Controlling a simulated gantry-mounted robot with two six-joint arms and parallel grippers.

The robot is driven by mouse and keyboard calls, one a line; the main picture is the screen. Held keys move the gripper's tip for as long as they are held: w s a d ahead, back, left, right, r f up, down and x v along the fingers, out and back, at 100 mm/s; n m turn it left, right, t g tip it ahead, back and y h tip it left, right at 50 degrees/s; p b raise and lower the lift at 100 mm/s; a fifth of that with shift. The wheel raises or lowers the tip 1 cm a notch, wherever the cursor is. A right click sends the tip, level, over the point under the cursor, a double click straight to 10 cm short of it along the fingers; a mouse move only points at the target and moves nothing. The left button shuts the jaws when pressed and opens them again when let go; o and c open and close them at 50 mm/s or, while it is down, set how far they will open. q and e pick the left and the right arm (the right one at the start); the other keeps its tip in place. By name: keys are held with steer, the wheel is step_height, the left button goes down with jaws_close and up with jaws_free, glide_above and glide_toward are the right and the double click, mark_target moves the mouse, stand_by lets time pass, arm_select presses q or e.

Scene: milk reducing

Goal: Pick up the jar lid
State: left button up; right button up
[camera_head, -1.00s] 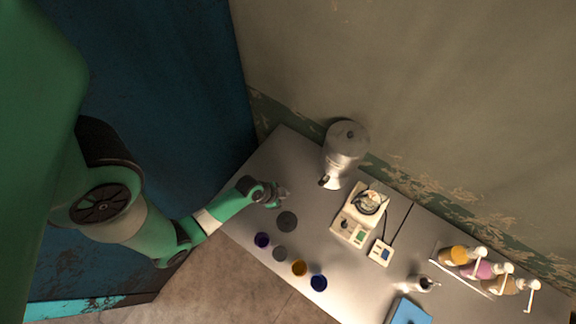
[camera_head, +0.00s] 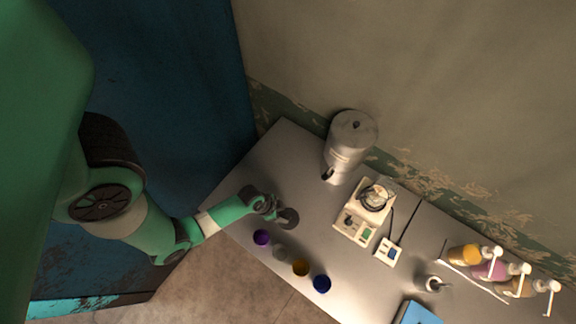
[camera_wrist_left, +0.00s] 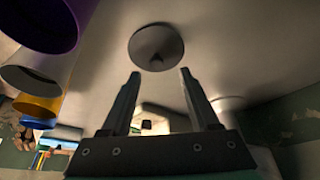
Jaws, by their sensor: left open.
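The jar lid (camera_head: 289,219), a dark grey disc, lies flat on the grey table near its left end. My right gripper is not in view.
A row of cups, purple (camera_head: 261,237), grey (camera_head: 281,252), orange (camera_head: 300,267) and blue (camera_head: 322,284), stands near the lid. A grey metal vessel (camera_head: 350,145), an instrument (camera_head: 365,212) and pump bottles (camera_head: 492,270) stand farther right. Bare table lies between lid and vessel.

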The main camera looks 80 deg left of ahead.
mark_target(288, 217)
arm_select(q)
steer(key=x, duration=0.4)
steer(key=shift+d+f+b, duration=0.15)
steer(key=shift+d+b, duration=0.05)
steer(key=shift+b, duration=0.15)
steer(key=shift+c, duration=0.4)
jaws_close()
